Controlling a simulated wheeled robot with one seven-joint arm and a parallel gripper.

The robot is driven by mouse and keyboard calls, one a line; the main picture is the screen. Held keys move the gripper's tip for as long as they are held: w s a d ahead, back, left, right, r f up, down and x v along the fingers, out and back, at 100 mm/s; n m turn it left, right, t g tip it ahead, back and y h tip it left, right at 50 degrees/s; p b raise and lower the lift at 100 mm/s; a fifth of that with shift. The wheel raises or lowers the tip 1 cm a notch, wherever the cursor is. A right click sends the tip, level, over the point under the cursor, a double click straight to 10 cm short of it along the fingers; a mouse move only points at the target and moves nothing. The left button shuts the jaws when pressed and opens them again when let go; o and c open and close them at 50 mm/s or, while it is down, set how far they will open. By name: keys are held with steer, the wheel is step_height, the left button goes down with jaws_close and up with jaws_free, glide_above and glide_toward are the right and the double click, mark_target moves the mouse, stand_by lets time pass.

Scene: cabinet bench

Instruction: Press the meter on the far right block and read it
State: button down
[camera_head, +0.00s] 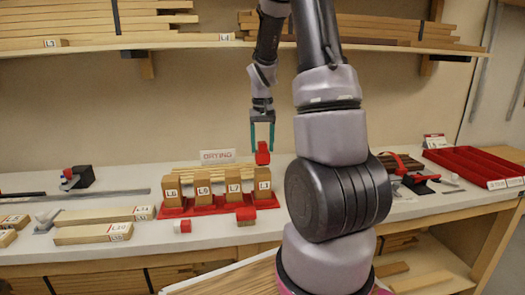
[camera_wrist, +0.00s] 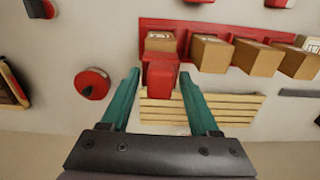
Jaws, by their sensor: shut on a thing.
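My gripper (camera_head: 262,130) is shut on a red meter (camera_head: 263,154), which hangs below its teal fingers. In the head view they are above the far right block (camera_head: 262,184) of the row, with a gap between. In the wrist view the meter (camera_wrist: 160,74) sits between the fingertips (camera_wrist: 158,80), and the end block (camera_wrist: 160,42) shows just past it. The row of labelled wooden blocks stands upright in a red rack (camera_head: 222,207). No reading on the meter can be made out in either view.
Light wooden strips and a "DRYING" sign (camera_head: 217,156) are behind the rack. A wooden piece with a red end (camera_head: 246,214) and a red-and-white item (camera_head: 183,226) lie in front. Boards lie left; a red tray (camera_head: 475,167) stands right. A loaded shelf (camera_head: 100,43) spans above.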

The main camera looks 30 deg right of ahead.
steer(key=shift+r, duration=2.15)
